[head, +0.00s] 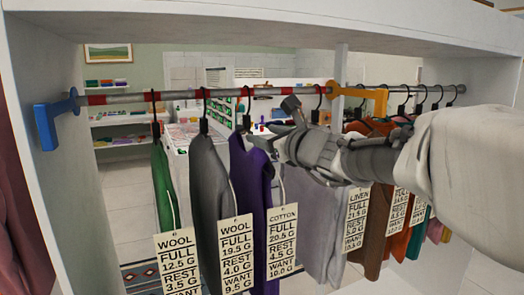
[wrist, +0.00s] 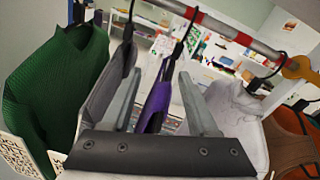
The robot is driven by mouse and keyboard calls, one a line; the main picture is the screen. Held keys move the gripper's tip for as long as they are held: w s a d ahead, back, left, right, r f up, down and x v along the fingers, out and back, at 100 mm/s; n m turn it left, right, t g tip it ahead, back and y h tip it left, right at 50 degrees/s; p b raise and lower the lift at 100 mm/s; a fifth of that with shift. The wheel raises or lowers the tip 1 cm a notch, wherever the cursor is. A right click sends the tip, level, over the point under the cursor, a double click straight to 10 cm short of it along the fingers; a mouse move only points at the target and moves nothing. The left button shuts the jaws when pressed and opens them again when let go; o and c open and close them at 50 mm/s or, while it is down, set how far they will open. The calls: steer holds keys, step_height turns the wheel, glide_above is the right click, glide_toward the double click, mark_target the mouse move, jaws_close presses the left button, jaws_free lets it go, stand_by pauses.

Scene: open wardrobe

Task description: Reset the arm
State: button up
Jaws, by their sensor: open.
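My arm reaches in from the right in the head view. My gripper (head: 275,124) is just below the rail (head: 215,93), in front of the hangers by the purple garment (head: 252,185). In the wrist view my gripper (wrist: 160,88) has its two fingers apart, with the purple garment (wrist: 156,97) showing between them. I cannot tell whether a finger touches the cloth. A grey garment (head: 209,180) and a green garment (head: 164,185) hang to the left. A pale grey garment (head: 320,225) hangs to the right, partly hidden by my arm.
A blue bracket (head: 48,125) marks the rail's left end; an orange bracket (head: 375,98) stands farther right. Brown (head: 375,225) and orange garments hang beyond it. Printed tags, such as the left wool tag (head: 178,262), hang in front. The wardrobe's left wall (head: 60,200) and top board (head: 250,25) bound the space.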

steer(key=s+a+f+n+g+h+p, duration=0.1)
steer(key=s+f+n+g+p, duration=0.15)
steer(key=s+n, duration=0.65)
steer(key=s+a+f+n+g+p, duration=0.1)
steer(key=s+f+n+g+p, duration=0.2)
steer(key=s+n, duration=0.55)
steer(key=s+d+f+n+g+h+p, duration=0.4)
steer(key=s+d+n+h, duration=0.3)
steer(key=s+d+n, duration=0.3)
steer(key=s+d+f, duration=0.1)
steer(key=s+d, duration=0.2)
steer(key=s, duration=0.1)
steer(key=shift+d+p, duration=0.3)
steer(key=shift+d, duration=0.1)
